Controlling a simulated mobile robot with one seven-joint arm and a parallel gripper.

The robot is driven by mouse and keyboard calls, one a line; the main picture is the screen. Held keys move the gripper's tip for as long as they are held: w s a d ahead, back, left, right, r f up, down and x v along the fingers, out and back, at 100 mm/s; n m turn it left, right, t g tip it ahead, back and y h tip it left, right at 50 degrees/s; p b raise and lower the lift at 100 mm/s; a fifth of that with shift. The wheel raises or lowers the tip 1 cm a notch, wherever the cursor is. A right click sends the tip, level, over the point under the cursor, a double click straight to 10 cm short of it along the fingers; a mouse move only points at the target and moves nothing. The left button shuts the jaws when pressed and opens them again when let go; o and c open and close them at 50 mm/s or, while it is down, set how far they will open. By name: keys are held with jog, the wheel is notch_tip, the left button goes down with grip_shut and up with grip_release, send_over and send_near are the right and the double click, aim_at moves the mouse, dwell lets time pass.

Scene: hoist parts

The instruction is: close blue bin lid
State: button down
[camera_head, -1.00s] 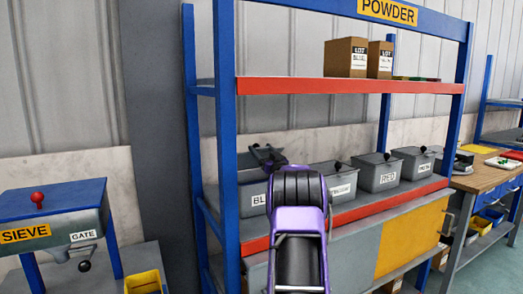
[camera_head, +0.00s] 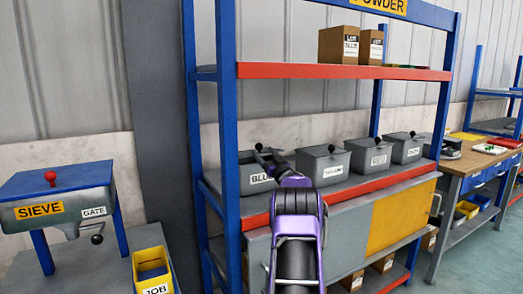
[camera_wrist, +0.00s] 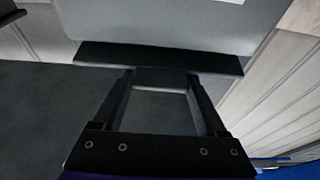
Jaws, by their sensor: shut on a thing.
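The blue bin (camera_head: 257,181) is a grey box with a partly covered "BLU" label, at the left end of the row on the shelf. My gripper (camera_head: 264,154) is at the top of this bin, and my purple and black arm hides its right side. In the wrist view my gripper (camera_wrist: 160,75) points at a grey surface with a white label at the top edge. It is shut on a part of the bin lid, but the gripped part is not clearly visible. The lid's angle is hard to tell; it looks low over the bin.
The blue rack post (camera_head: 228,150) is close at left. An upper shelf (camera_head: 340,71) with cartons is overhead. A sieve unit (camera_head: 60,195) stands at left.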

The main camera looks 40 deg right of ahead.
jog(key=shift+f, duration=1.15)
grip_release()
jog(key=shift+w+r, duration=0.1)
jog(key=shift+r, duration=0.1)
jog(key=v, duration=1.7)
jog(key=shift+s, duration=0.25)
